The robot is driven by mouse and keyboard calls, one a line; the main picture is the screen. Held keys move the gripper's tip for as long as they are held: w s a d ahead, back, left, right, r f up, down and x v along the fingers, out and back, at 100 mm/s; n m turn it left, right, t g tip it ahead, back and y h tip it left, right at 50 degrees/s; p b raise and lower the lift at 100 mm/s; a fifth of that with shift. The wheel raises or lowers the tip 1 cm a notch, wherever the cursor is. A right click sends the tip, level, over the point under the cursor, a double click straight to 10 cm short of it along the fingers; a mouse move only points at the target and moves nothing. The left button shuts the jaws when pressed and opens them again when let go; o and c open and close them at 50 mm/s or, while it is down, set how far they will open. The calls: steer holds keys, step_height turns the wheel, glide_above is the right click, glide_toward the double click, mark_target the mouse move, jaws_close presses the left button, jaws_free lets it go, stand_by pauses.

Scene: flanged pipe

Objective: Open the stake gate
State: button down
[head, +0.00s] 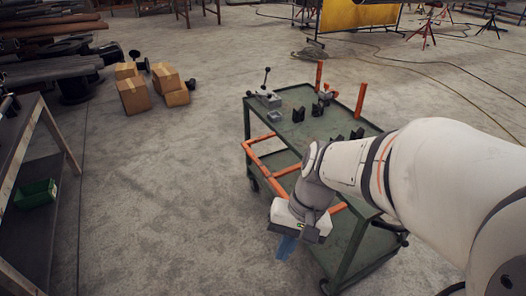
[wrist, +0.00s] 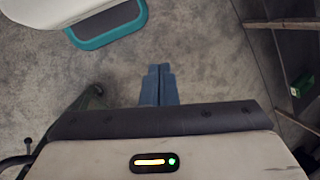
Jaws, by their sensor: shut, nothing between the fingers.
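The green cart (head: 283,128) stands in the middle of the head view. An orange bar frame (head: 258,166), which looks like the stake gate, runs along the cart's near left side below its top. My arm covers part of the frame, so I cannot tell how it is latched or hinged. Two orange upright stakes (head: 360,100) rise at the cart's far edge. My gripper (head: 286,247) is shut and empty, pointing down beside the cart's near left side. Its blue fingers lie together in the wrist view (wrist: 158,85), over bare floor.
A lever clamp (head: 266,97) and black V-shaped supports (head: 298,113) sit on the cart top. Cardboard boxes (head: 133,95) lie at upper left. A shelf with a green bin (head: 36,194) stands at left. The floor between shelf and cart is clear.

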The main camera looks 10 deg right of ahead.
steer(key=w+a+f+m+t+y+b, duration=0.1)
steer(key=w+a+f+m+y+b, duration=0.2)
steer(key=f+m+y+b, duration=0.25)
steer(key=w+a+f+m+y+b, duration=0.3)
steer(key=w+f+m+y+b, duration=0.1)
steer(key=f+y, duration=0.3)
steer(key=w+d+f+m+t+h+b, duration=0.5)
steer(key=w+d+f+m+t, duration=0.1)
steer(key=d+f+m+t, duration=0.35)
steer(key=w+d+f+m+t+h+b, duration=0.5)
steer(key=w+d+f+m+t+b, duration=0.1)
steer(key=d+f+m+t, duration=0.4)
steer(key=w+a+r+b, duration=0.4)
steer(key=w+r+b, duration=0.3)
steer(key=b, duration=0.3)
steer(key=shift+w+r, duration=0.15)
steer(key=shift+w, duration=0.7)
